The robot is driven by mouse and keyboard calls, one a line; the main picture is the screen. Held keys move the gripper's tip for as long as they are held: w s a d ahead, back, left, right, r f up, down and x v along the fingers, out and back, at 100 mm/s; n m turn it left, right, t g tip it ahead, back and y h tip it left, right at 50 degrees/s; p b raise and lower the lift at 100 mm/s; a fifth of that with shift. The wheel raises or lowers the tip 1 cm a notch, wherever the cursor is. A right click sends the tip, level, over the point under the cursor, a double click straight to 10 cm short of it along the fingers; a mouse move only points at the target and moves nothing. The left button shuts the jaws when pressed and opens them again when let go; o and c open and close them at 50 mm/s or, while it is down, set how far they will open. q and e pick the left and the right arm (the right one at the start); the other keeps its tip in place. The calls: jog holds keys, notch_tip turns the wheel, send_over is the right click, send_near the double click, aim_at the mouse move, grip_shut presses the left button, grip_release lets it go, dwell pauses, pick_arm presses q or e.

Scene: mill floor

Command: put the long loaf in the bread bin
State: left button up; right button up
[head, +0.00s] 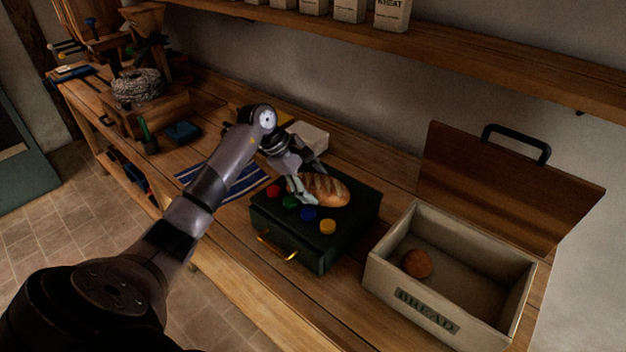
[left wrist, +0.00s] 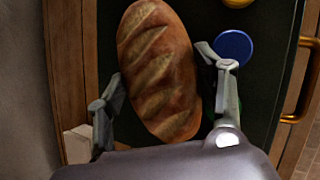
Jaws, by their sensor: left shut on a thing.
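The long loaf (head: 328,190) is brown with slashes across its crust. It lies on top of a dark green box (head: 352,222) on the bench. My left gripper (head: 307,186) is shut on the loaf; in the left wrist view one finger is on each side of the loaf (left wrist: 158,60). The bread bin (head: 385,278) is a pale box marked BREAD, to the right of the green box. Its wooden lid (head: 500,195) with a black handle stands open at the back. A small round roll (head: 417,263) lies inside it. My right gripper is out of view.
Red, green, blue and yellow discs (head: 328,227) are on the green box, which has a brass handle (head: 275,247) in front. A striped cloth (head: 250,181) and white block (head: 311,136) lie nearby. A shelf (head: 440,50) with bags runs above. Most of the bin floor is clear.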

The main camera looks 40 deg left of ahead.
pick_arm(q)
jog(key=o, duration=1)
jog(key=shift+f, duration=0.1)
jog(key=shift+c, duration=0.2)
